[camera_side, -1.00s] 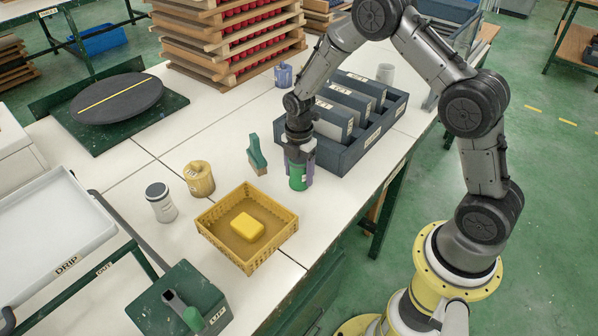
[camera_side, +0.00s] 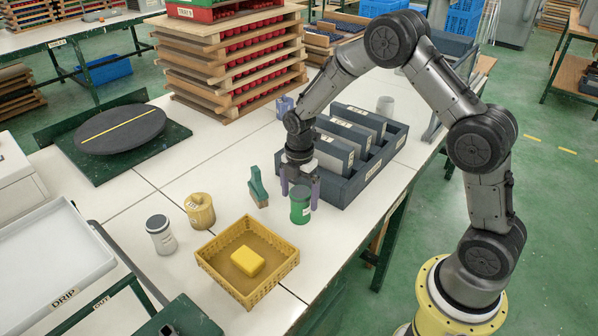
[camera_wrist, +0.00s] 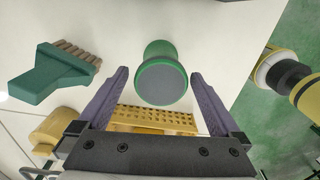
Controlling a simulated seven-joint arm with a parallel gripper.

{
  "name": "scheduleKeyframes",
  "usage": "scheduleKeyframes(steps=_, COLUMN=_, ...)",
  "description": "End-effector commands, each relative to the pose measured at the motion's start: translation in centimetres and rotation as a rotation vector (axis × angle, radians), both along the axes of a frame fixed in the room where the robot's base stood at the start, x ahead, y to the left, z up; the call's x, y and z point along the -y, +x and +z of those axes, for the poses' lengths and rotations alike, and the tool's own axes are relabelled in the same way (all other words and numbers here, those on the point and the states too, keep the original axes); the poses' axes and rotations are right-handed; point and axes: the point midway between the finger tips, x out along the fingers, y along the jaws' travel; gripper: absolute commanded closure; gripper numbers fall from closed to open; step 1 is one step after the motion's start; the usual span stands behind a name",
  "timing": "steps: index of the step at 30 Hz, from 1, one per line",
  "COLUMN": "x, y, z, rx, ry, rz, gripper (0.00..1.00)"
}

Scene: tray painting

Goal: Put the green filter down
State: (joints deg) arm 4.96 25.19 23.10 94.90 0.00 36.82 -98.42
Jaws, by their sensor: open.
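The green filter (camera_side: 300,207), a small green canister with a pale label, stands upright on the white table in front of the grey slotted crate (camera_side: 365,176). In the wrist view the filter (camera_wrist: 163,82) shows its round grey end inside a green rim, with a gap on each side to my fingers. My gripper (camera_side: 300,187) is open, its purple fingers just behind and above the filter in the side view. In the wrist view my gripper (camera_wrist: 159,74) holds nothing between its spread fingers.
A green-handled brush (camera_side: 258,187) stands close left of the filter. A yellow basket (camera_side: 284,281) with a yellow sponge (camera_side: 246,261) is in front. Bare table (camera_side: 350,225) lies right of the filter.

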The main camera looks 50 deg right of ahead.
Motion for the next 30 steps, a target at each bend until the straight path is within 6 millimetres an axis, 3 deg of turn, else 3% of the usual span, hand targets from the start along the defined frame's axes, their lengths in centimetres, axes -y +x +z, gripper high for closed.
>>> scheduleKeyframes(steps=6, x=-0.1, y=0.2, z=5.0, rx=0.006, ry=-0.001, rz=0.0, gripper=0.0)
scheduleKeyframes(steps=12, x=-0.1, y=0.2, z=8.1, rx=0.004, ry=-0.001, rz=0.0, gripper=0.0)
scheduleKeyframes(steps=23, x=-0.2, y=-0.2, z=10.1, rx=0.008, ry=-0.001, rz=-0.019, gripper=0.0)
scheduleKeyframes(steps=26, x=-0.5, y=-1.2, z=12.2, rx=0.039, ry=-0.001, rz=-0.103, gripper=0.0)
scheduleKeyframes(steps=30, x=-1.2, y=-4.7, z=17.0, rx=0.118, ry=0.012, rz=-0.343, gripper=0.0)
